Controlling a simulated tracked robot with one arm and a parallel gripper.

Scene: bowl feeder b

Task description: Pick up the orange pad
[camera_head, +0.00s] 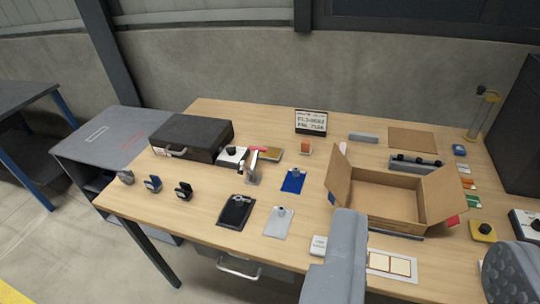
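A small orange block-like thing (306,146) stands near the back middle of the wooden table, in front of a dark-framed sign. It is the clearest match for the orange pad, but it is too small to be sure. My gripper (430,230) shows at the lower right as two grey padded fingers spread wide apart, with nothing held between them. The orange thing lies farther back and to the left of the gripper, apart from it. The fingers hide part of the front right of the table.
An open cardboard box (385,200) stands beyond my fingers. A black case (192,137) sits at the back left. Blue (293,181), black (236,211) and light grey (278,222) clipboard-like items lie in the middle. Small coloured cards (468,184) lie at the right.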

